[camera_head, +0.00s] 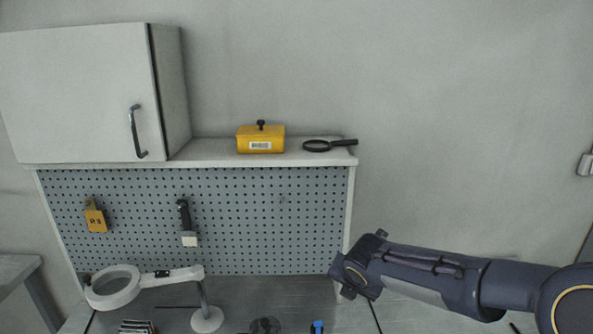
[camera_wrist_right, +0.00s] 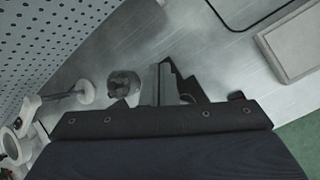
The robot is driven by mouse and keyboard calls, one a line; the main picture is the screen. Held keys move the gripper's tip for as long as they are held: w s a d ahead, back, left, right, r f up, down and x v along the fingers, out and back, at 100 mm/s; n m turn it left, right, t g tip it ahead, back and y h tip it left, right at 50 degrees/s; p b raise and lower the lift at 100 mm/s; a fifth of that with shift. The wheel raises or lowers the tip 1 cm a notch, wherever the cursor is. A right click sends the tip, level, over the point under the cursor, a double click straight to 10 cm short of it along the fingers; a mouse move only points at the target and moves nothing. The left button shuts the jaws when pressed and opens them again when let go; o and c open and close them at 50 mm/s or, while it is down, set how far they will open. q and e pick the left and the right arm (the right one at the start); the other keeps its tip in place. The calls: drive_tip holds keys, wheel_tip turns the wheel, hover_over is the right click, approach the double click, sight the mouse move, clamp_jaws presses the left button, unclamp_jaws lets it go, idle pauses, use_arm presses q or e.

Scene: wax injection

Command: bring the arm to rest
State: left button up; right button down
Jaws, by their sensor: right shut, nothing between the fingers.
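My right arm (camera_head: 425,275) reaches in from the right edge in the head view, stretched out above the right part of the workbench. Its wrist end is near the right edge of the pegboard. In the right wrist view my right gripper (camera_wrist_right: 165,78) shows its fingers close together, with nothing held between them. The bench surface lies beyond the fingers. My left gripper and left arm are not in view.
A white magnifier lamp (camera_head: 117,288) stands at the bench's left. A dark round object (camera_head: 265,325) is at the bottom edge. A grey block (camera_wrist_right: 296,45) lies at upper right.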

drive_tip(key=s+d+r+m+g+y+b, duration=0.1)
drive_tip(key=s+d+m, duration=0.4)
drive_tip(key=s+m, duration=0.45)
drive_tip(key=s+d+r+m+b, duration=0.1)
drive_tip(key=s+d+m, duration=0.4)
drive_tip(key=s+m, duration=0.4)
drive_tip(key=s+a+f+m+y, duration=0.1)
drive_tip(key=s+f+m, duration=0.1)
drive_tip(key=s+m, duration=0.4)
drive_tip(key=s+a+f+m+y+b, duration=0.1)
drive_tip(key=s+f+m+y, duration=0.1)
drive_tip(key=s+m, duration=0.5)
drive_tip(key=shift+s+a+f, duration=0.15)
drive_tip(key=shift+s+a, duration=0.05)
drive_tip(key=shift+s, duration=0.65)
drive_tip(key=c, duration=2.1)
unclamp_jaws()
drive_tip(key=shift+c, duration=0.2)
